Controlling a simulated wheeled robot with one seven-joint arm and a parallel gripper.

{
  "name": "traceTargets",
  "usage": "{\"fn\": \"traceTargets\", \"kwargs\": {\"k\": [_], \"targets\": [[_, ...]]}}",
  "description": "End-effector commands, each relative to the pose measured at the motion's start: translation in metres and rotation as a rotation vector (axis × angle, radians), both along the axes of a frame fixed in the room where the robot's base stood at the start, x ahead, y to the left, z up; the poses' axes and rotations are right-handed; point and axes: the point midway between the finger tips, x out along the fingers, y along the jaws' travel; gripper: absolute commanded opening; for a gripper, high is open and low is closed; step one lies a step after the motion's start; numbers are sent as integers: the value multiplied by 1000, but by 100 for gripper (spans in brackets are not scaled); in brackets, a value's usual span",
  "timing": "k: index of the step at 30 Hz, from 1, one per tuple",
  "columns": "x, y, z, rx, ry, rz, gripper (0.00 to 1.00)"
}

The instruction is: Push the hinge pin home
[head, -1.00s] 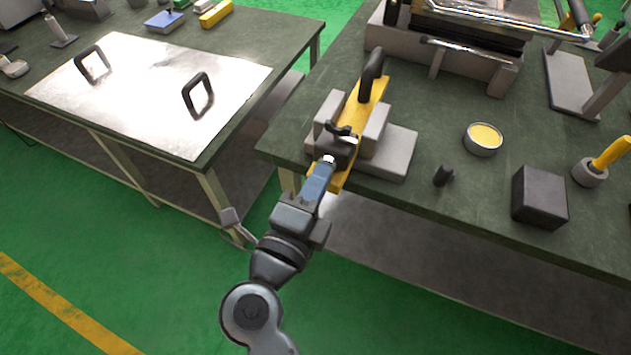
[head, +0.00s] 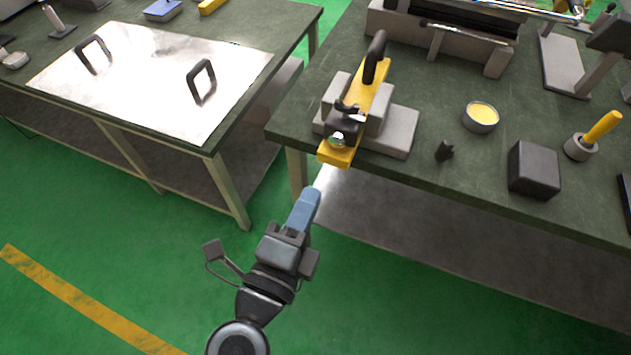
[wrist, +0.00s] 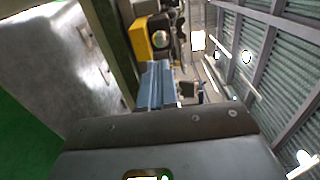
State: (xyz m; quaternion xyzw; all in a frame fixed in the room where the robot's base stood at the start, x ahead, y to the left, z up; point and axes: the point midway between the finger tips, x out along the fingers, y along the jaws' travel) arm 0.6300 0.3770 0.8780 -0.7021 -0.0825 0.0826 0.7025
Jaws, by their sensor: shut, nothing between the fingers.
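The hinge assembly stands at the near left corner of the right-hand bench. It has a yellow bar (head: 369,98) with a black handle (head: 375,58), held between grey blocks (head: 396,131). A dark knuckle (head: 345,123) with a shiny round pin end (head: 337,139) sits at the near end of the bar. How deep the pin sits is not clear. My gripper (head: 314,192) is shut and empty, in the air off the bench edge, apart from the pin and below it in the picture. In the wrist view, the blue fingers (wrist: 155,85) point toward the yellow bar (wrist: 139,40).
On the right-hand bench are a round tin (head: 480,117), a small black piece (head: 444,151), a dark block (head: 534,169) and a yellow-handled tool (head: 603,126). A bright metal plate (head: 150,80) with two black handles lies on the left bench. Open green floor lies between the benches.

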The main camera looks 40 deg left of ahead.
Motion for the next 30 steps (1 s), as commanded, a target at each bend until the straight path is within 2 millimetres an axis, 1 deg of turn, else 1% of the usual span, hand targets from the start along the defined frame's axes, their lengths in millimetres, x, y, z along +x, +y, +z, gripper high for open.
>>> {"fn": "traceTargets", "kwargs": {"k": [1,3,6,9,14,30], "targets": [[-9,-2,-1,-1,1,1,0],[-20,-5,-1,-1,1,1,0],[-32,-8,-1,0,1,0,0],[-39,-9,0,-1,0,0,0],[-43,-10,0,0,0,-1,0],[-42,-11,0,-1,-1,-2,0]]}}
